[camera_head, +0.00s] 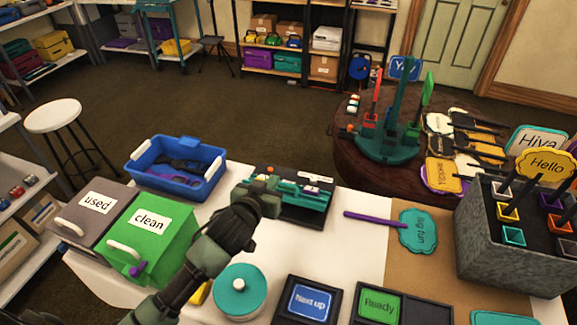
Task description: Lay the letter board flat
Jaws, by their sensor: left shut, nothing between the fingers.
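My left arm reaches in from the bottom left, and my left gripper (268,188) is shut and empty. It is over or beside a dark board (290,213) with teal parts and a small white label, near the back edge of the white table. The gripper hides part of this board, and I cannot tell whether they touch. No piece is clearly marked as the letter board, so I cannot tell for sure that this is it. My right gripper is not in view.
A blue bin (176,183), a grey "used" box (95,215) and a green "clean" box (150,236) stand at left. A teal round lidded pot (240,292) and dark "Next up" tray (285,316) are in front. A teal sign (417,229) and grey crate (510,258) are at right.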

